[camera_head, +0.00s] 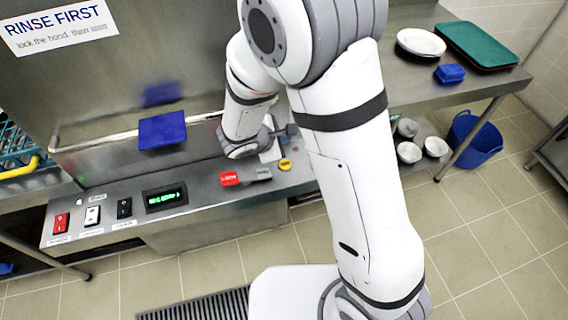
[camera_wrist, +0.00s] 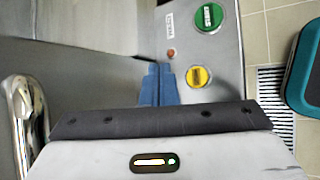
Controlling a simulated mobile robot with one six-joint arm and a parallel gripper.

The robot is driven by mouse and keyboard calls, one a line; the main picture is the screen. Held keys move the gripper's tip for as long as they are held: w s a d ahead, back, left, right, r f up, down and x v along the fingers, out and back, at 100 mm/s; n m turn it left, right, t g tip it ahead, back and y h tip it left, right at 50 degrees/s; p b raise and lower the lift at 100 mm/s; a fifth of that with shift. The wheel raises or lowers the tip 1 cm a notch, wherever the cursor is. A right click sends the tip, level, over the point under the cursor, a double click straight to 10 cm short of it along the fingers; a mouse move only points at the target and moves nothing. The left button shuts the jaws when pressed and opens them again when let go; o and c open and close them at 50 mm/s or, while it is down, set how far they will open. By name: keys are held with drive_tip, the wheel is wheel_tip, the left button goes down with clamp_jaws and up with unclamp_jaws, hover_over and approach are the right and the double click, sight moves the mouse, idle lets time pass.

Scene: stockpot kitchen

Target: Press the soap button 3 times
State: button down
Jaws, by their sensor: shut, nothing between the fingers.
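A round yellow button (camera_wrist: 199,77) sits on the steel panel in the wrist view. Its dark lettering is too small to read surely, so I cannot confirm it is the soap button. It also shows in the head view (camera_head: 285,164). A larger green button (camera_wrist: 208,18) with a white label is farther up the same panel. A small red round piece (camera_wrist: 171,53) lies between them, nearer my gripper. My gripper (camera_wrist: 158,70) has its blue fingers shut and empty, left of the yellow button in the wrist view. Whether the fingertips touch anything is unclear.
A curved metal bar (camera_wrist: 24,120) is left in the wrist view. A teal tray (camera_head: 476,45) lies on the right counter.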

drive_tip(key=b, duration=0.4)
hover_over(282, 166)
wheel_tip(282, 166, down, 7)
drive_tip(key=shift+f, duration=0.1)
drive_tip(key=shift+f+b, duration=0.65)
drive_tip(key=shift+b, duration=0.3)
idle(1.0)
drive_tip(key=shift+f+b, duration=0.4)
drive_tip(key=shift+b, duration=0.3)
drive_tip(key=shift+f+b, duration=0.45)
drive_tip(key=shift+b, duration=0.15)
idle(0.4)
drive_tip(key=shift+r, duration=0.1)
drive_tip(key=shift+r+p, duration=0.5)
drive_tip(key=shift+r, duration=0.35)
drive_tip(key=shift+r+p, duration=1.6)
drive_tip(key=shift+r, duration=0.9)
